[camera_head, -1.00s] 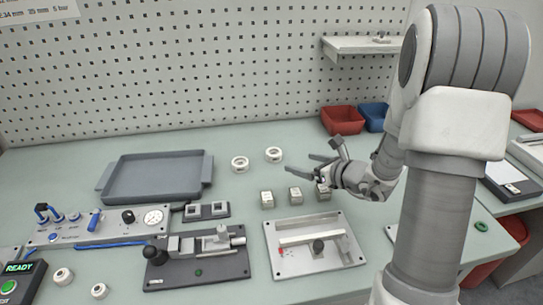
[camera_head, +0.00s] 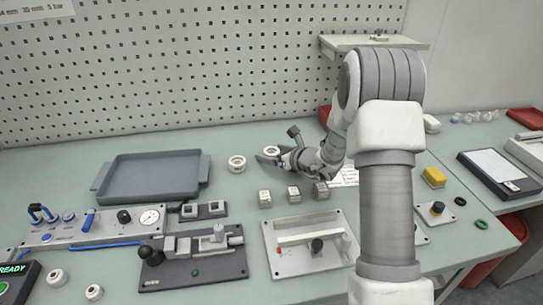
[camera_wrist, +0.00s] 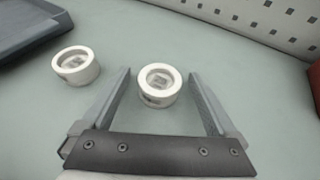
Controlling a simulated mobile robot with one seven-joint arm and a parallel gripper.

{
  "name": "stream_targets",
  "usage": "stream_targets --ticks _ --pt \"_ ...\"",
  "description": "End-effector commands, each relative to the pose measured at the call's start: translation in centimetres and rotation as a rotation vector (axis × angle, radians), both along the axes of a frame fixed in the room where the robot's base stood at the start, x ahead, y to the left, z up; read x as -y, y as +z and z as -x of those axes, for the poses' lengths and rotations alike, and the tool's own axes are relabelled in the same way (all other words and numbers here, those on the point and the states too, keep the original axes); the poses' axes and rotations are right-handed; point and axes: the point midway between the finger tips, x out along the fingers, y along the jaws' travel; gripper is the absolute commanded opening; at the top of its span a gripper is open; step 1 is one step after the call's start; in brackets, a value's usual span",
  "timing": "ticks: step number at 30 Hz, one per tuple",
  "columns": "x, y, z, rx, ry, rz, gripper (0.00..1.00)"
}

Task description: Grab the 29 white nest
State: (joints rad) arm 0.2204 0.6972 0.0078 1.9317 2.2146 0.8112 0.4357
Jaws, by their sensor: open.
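Two white ring-shaped nests stand on the bench behind the row of small blocks. The right one (camera_head: 271,151) is at my gripper (camera_head: 268,158); in the wrist view this nest (camera_wrist: 159,85) lies between the tips of my open gripper (camera_wrist: 160,80), with a gap on each side. The left nest (camera_head: 237,163) stands apart, and it shows outside the left finger in the wrist view (camera_wrist: 76,65). No readable number shows on either nest, so I cannot tell which is the 29.
A grey tray (camera_head: 152,193) lies to the left. Several small blocks (camera_head: 293,192) stand in front of my gripper. A clamp fixture (camera_head: 195,270) and a light plate (camera_head: 311,265) are nearer the front. The perforated wall (camera_head: 200,70) rises behind.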

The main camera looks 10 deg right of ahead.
Motion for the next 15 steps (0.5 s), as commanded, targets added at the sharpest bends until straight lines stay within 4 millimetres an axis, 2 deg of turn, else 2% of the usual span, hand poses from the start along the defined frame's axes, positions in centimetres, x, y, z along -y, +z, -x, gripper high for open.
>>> stream_targets --ticks 7,15 --pt "-0.11 0.0 -0.18 0.001 0.0 0.0 0.94" --pt "-0.1 0.0 -0.16 0.001 0.0 0.0 0.45"
